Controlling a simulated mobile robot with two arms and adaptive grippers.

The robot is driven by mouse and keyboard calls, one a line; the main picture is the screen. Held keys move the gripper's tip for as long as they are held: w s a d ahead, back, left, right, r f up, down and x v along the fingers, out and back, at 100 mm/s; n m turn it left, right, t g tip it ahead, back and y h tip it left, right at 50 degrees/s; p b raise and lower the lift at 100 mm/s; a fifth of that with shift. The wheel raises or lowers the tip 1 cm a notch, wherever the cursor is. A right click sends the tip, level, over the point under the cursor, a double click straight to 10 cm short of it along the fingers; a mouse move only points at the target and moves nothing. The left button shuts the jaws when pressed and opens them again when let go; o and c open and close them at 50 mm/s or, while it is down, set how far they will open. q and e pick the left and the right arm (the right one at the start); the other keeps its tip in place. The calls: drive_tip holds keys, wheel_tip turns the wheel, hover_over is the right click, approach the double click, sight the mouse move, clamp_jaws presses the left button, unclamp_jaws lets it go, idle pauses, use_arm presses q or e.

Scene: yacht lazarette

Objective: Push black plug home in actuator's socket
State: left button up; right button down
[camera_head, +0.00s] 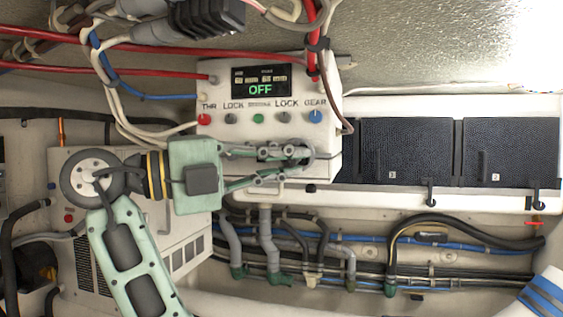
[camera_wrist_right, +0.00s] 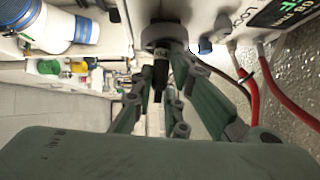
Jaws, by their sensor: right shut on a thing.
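The actuator is a white box (camera_head: 220,142) with a lit "OFF" display and a row of coloured connectors under THR, LOCK and GEAR labels. A round grey socket ring (camera_head: 309,147) shows at its lower right; it also shows in the wrist view (camera_wrist_right: 154,34). My right gripper (camera_head: 287,153) reaches in from the left at this ring. In the wrist view its green fingers (camera_wrist_right: 165,88) are closed around the black plug (camera_wrist_right: 160,74). The plug's far end meets the ring; how deep it sits is hidden. My left gripper is not seen.
Red cables (camera_head: 130,48) and white and blue leads run close above my right gripper. Dark panels (camera_head: 405,152) lie to the right. Grey pipes and black hoses (camera_head: 440,222) run below the box.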

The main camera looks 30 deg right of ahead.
drive_tip(key=shift+w+d+f, duration=0.1)
idle(0.3)
drive_tip(key=c, duration=2)
unclamp_jaws()
drive_tip(key=shift+c, duration=0.2)
drive_tip(key=o, duration=0.4)
drive_tip(key=shift+w+d, duration=0.2)
drive_tip(key=shift+w, duration=0.05)
drive_tip(key=shift+s+a, duration=0.15)
drive_tip(key=v, duration=0.7)
drive_tip(key=shift+a, duration=0.2)
drive_tip(key=shift+d, duration=0.1)
